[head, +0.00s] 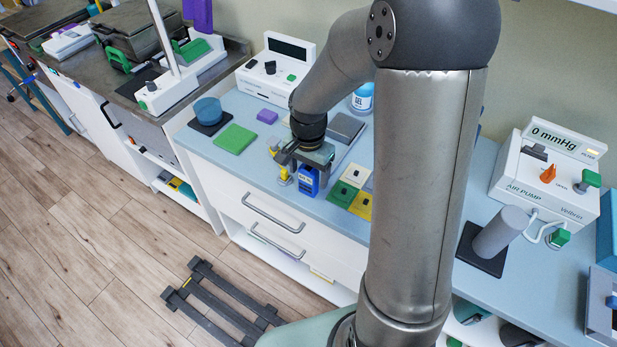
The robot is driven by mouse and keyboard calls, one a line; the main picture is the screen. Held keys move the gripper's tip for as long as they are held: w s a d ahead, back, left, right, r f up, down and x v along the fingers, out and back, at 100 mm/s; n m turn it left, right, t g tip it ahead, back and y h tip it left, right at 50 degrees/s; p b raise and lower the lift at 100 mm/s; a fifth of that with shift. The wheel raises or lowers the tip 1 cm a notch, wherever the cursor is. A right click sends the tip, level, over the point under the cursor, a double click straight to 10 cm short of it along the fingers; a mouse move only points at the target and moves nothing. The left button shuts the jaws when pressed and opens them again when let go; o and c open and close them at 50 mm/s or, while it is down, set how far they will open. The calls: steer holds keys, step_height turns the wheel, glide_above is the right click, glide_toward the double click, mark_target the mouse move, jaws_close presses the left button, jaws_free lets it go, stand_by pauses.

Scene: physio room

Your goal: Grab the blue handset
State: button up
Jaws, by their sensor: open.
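The blue handset (309,181) stands upright near the front edge of the blue-topped counter (212,163), in the head view. It has a small pale label on its front. My gripper (303,165) is open and points down directly over the handset, close to it. The gripper hides the handset's upper part. I cannot tell whether the fingers touch it or how far they reach around it.
A small yellow item (284,176) stands just left of the handset. A green pad (234,139), a purple block (267,117) and a grey box (345,127) are nearby. My arm hides part of the counter.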

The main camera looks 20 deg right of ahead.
steer(key=shift+f, duration=0.3)
steer(key=c, duration=1.1)
steer(key=shift+c, duration=0.2)
steer(key=shift+r, duration=0.15)
